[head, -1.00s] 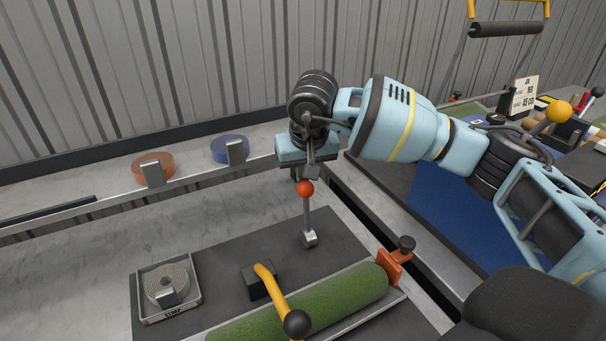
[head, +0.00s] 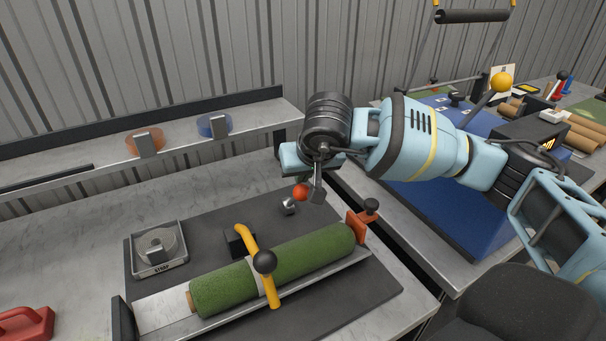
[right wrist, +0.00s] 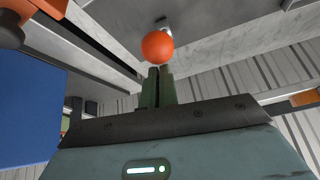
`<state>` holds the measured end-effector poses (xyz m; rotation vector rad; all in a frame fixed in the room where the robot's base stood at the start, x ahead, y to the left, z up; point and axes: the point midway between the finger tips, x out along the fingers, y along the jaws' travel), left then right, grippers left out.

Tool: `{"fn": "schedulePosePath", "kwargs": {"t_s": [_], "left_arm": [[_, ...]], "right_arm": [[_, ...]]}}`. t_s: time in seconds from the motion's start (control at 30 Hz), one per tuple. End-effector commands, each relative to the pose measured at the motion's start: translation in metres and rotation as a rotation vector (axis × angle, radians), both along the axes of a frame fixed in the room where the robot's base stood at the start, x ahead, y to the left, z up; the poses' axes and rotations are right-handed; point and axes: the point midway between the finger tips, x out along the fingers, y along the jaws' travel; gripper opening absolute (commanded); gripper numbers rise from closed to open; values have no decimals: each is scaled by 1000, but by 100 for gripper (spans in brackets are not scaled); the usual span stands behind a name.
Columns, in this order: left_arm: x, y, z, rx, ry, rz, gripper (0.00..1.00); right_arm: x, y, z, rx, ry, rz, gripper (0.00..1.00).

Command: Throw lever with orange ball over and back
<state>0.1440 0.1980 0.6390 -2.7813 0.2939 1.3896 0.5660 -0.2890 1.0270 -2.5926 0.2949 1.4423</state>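The lever's orange ball (head: 300,193) is just below my right gripper (head: 302,180) in the head view. The lever's small metal base (head: 289,206) sits on the dark mat, close below the ball. The rod is mostly hidden, and the lever looks strongly tilted. In the right wrist view the ball (right wrist: 158,46) is just beyond the tips of my right gripper (right wrist: 157,72). Its green fingers are close together with nothing visible between them. I cannot tell whether the tips touch the ball. My left gripper is not in view.
A green turf roll (head: 315,255) lies in a metal trough, under a yellow clamp handle with a black knob (head: 265,262). A strap tray (head: 158,249) is at left. An orange stop (head: 359,226) stands near the trough's right end. A yellow-balled lever (head: 502,82) is on the far bench.

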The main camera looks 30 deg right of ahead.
Motion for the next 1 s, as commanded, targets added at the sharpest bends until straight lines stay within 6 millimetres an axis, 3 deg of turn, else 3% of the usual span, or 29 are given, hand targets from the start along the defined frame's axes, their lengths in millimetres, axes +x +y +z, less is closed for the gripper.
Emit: {"fn": "schedulePosePath", "kwargs": {"t_s": [0.03, 0.2, 0.67, 0.83, 1.0], "left_arm": [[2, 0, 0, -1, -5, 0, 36], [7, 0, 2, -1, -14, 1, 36], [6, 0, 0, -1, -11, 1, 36], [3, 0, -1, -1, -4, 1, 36], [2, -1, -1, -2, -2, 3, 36]], "right_arm": [[-6, 3, -11, -1, 31, 8, 0], [-7, 3, -16, -5, 40, 10, 0], [-8, 4, -17, -5, 41, 14, 0], [-12, 5, -6, -5, 34, 13, 0], [-21, 7, 20, -5, 20, 11, 0]]}}
